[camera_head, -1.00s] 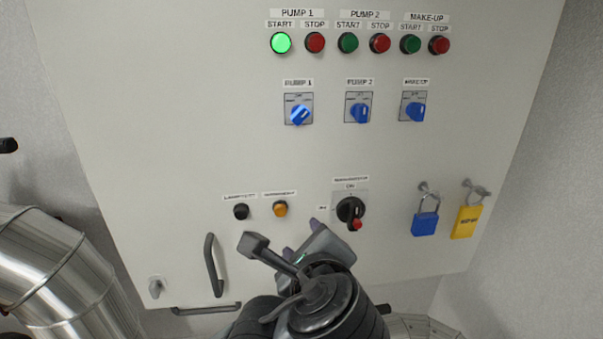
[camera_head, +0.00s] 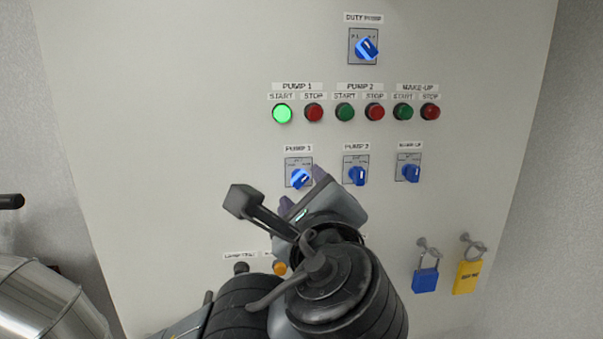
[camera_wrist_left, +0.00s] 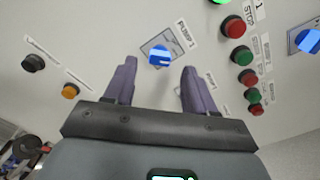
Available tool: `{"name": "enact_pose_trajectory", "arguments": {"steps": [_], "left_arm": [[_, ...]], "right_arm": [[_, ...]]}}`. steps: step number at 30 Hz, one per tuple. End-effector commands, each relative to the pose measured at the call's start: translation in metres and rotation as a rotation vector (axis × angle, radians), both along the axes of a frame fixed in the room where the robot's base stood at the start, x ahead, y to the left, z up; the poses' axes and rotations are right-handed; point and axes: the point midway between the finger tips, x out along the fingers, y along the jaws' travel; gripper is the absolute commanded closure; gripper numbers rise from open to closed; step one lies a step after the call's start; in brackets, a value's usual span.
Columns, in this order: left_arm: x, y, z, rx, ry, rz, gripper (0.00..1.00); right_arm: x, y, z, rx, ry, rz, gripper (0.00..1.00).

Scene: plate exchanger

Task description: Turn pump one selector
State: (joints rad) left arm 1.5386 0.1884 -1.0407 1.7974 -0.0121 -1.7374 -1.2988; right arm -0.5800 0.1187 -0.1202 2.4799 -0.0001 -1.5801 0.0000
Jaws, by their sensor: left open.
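The pump 1 selector (camera_head: 300,179) is a blue knob on a square grey plate under the PUMP 1 label. It also shows in the left wrist view (camera_wrist_left: 159,55), beyond and between my fingertips. My left gripper (camera_head: 301,190) is open and empty, just below the selector in the head view. In the left wrist view its two purple-grey fingers (camera_wrist_left: 156,72) stand apart with the knob between their lines. The remaining gap to the panel is hard to judge. My right gripper is not in view.
The pump 2 selector (camera_head: 357,176) and make-up selector (camera_head: 410,173) sit to the right. The lit green start button (camera_head: 282,113) and red stop button (camera_head: 313,112) are above. The panel's upper left is bare.

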Motion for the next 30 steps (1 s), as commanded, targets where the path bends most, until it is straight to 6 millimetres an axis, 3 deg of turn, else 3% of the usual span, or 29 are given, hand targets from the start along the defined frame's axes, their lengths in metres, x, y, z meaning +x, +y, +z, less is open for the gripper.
{"name": "enact_pose_trajectory", "arguments": {"steps": [9,21,30], "left_arm": [[0.034,0.005,0.001,0.001,0.001,0.001,0.45],[0.039,0.006,0.000,-0.001,0.000,0.000,0.45],[0.039,0.006,0.000,0.000,0.000,0.000,0.91]], "right_arm": [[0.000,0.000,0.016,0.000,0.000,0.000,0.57],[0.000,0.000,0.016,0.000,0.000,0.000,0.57],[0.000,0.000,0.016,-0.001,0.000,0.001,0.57]]}}
